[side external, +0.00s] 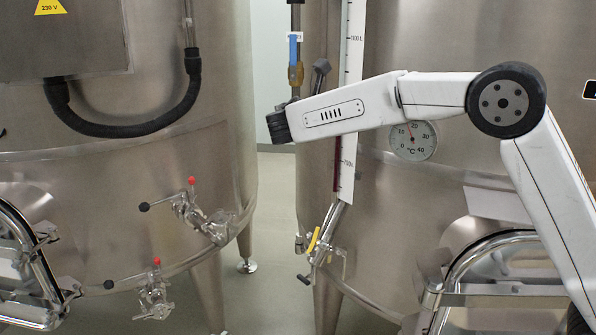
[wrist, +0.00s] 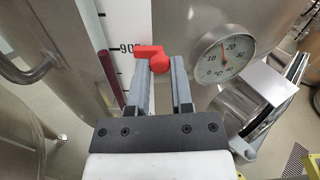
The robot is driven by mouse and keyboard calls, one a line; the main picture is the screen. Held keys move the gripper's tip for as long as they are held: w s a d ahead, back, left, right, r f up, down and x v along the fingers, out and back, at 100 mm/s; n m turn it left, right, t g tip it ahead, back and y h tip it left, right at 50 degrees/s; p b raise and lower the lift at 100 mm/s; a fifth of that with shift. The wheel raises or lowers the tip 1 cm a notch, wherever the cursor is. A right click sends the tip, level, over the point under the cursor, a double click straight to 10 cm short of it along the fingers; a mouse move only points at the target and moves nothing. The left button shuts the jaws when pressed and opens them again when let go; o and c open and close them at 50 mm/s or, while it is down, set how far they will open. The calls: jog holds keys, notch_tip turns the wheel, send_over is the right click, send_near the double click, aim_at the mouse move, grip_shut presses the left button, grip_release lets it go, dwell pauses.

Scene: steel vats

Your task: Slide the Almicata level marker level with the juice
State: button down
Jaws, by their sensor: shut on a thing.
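The red level marker (wrist: 158,59) sits between the fingertips of my gripper (wrist: 160,66) in the wrist view, and the fingers are shut on it. Its pointer faces left, toward the white scale (wrist: 116,22), near the 90 mark. The dark red juice (wrist: 109,76) shows in the sight tube left of the scale. Its top looks about as high in the picture as the pointer, but the slanted view leaves exact alignment unclear. In the side view, the juice (side external: 337,177) shows below my arm beside the scale (side external: 351,50). My arm hides the marker and fingers there.
A round thermometer (wrist: 223,57) is on the steel vat close right of my gripper; it also shows in the side view (side external: 413,140). A yellow-handled valve (side external: 313,240) is below the scale. Another vat (side external: 200,120) stands left, with red-knobbed taps (side external: 192,181).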

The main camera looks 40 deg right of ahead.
jog(key=shift+c, duration=2.4)
grip_release()
jog(key=shift+a, duration=0.1)
jog(key=a, duration=0.7)
jog(key=shift+s+a, duration=0.2)
jog(key=shift+a, duration=0.15)
